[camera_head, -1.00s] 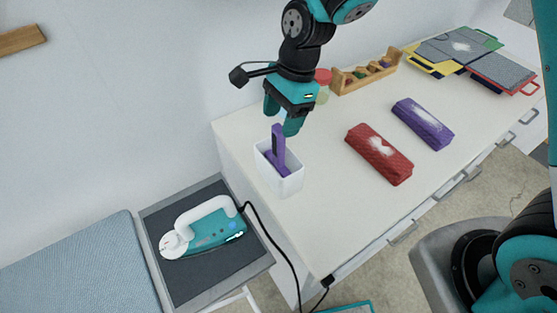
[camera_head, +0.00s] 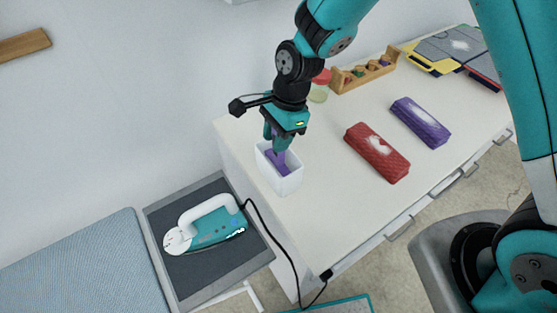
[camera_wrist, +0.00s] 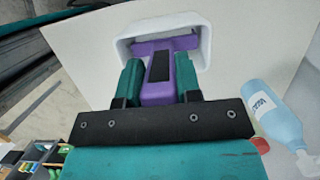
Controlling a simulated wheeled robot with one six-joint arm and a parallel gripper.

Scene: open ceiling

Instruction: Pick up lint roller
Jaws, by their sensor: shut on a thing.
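The lint roller is purple with a dark strip on its handle. In the head view the purple roller (camera_head: 279,166) stands in a white open box (camera_head: 291,185) at the corner of the white table. My gripper (camera_head: 277,145) is over the box, pointing down, its fingers around the handle. In the wrist view the lint roller (camera_wrist: 159,75) has its handle between the two teal fingers of my gripper (camera_wrist: 158,84), which is shut on it. Its wider head lies inside the white box (camera_wrist: 205,45). The head's far side is hidden.
A red case (camera_head: 377,158) and a purple case (camera_head: 421,125) lie on the table (camera_head: 330,210) to the right. A wooden rack (camera_head: 364,73) stands behind. An iron (camera_head: 207,230) rests on a dark tray at lower left. A blue bottle (camera_wrist: 270,112) shows in the wrist view.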

